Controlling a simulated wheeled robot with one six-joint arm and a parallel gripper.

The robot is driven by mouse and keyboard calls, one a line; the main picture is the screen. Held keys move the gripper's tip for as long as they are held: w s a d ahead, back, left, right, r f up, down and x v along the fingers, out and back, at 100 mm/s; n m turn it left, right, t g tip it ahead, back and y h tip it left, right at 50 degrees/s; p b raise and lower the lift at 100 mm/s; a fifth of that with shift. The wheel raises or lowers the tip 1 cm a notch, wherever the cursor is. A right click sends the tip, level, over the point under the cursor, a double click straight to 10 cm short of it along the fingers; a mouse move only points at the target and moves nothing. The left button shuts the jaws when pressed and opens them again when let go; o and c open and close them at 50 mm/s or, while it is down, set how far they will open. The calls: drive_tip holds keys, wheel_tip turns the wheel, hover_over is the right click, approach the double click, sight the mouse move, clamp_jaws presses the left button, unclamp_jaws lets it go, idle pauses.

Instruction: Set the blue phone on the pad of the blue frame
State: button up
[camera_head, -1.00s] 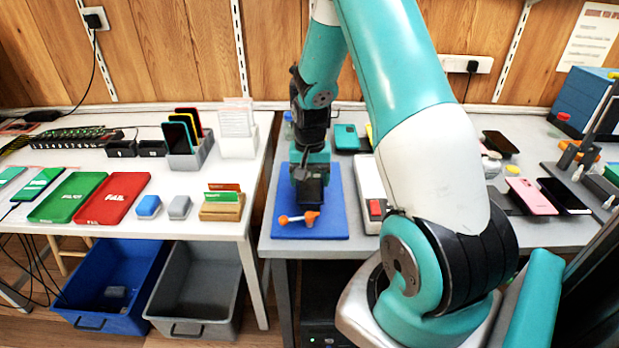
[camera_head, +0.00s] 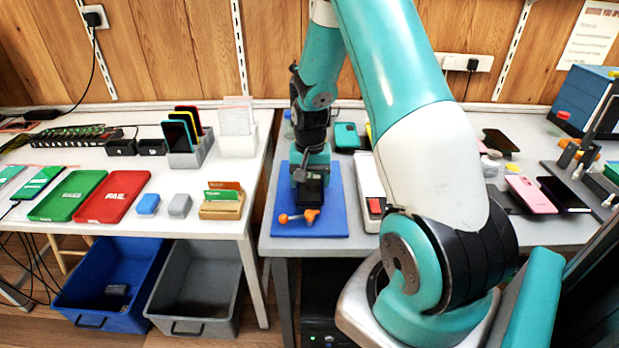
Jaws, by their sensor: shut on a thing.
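My gripper (camera_head: 311,178) points down over the blue mat (camera_head: 334,228) on the right-hand table. It is shut on a dark object (camera_head: 312,194), mostly hidden by the fingers; I cannot tell whether this is the blue phone. An orange clamp handle (camera_head: 300,216) lies just in front of it. A phone with a light-blue edge (camera_head: 178,134) stands in the grey rack (camera_head: 190,158) on the left table.
A pink phone (camera_head: 531,194) and a black phone (camera_head: 563,195) lie farther right. A gap separates the tables; the mat's front left is clear.

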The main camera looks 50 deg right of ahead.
drive_tip(key=o, duration=1)
drive_tip(key=shift+r+p, duration=0.65)
drive_tip(key=shift+r, duration=0.05)
wheel_tip(320, 180, up, 7)
drive_tip(key=p, duration=0.6)
idle(0.8)
